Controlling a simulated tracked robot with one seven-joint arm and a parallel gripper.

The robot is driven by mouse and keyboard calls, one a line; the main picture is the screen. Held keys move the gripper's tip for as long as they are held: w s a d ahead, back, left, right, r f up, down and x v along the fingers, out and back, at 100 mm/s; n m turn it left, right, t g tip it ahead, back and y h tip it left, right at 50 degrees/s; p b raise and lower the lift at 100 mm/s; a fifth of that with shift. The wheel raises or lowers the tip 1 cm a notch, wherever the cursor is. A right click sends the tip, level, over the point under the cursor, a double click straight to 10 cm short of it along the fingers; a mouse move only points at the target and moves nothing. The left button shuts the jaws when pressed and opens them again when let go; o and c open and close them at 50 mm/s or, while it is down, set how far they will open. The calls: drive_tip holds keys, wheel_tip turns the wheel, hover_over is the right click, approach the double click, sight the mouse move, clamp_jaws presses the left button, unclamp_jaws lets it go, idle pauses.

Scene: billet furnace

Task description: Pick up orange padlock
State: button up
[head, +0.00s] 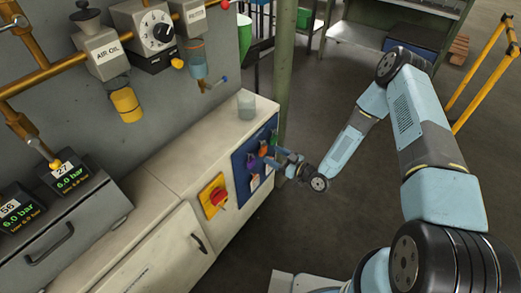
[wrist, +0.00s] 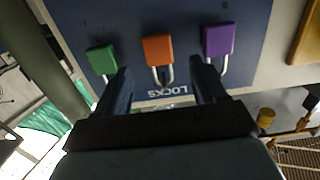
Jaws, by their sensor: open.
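The orange padlock (wrist: 157,50) hangs on the blue lock board (wrist: 188,12), between a green padlock (wrist: 102,60) and a purple padlock (wrist: 218,40). In the wrist view the board appears upside down, with the "LOCKS" lettering inverted. My gripper (wrist: 163,82) is open and empty. Its two fingers stand either side of the orange padlock's shackle, with the orange body just beyond the tips. In the head view my gripper (head: 274,160) is close to the board, and the orange padlock (head: 263,149) shows small beside it. I see no contact with the padlock.
The board is on the side of a pale cabinet (head: 160,185). A yellow plate with a red switch (head: 216,196) is beside it. A clear cup (head: 246,104) stands on the cabinet top. A green post (head: 284,60) rises behind. Open floor lies to the right of the cabinet.

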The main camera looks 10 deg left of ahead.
sight(265, 150)
drive_tip(key=shift+x, duration=2.6)
drive_tip(key=shift+w+d+r, duration=0.1)
drive_tip(key=shift+w, duration=0.1)
drive_tip(key=shift+c, duration=0.5)
drive_tip(key=c, duration=1.1)
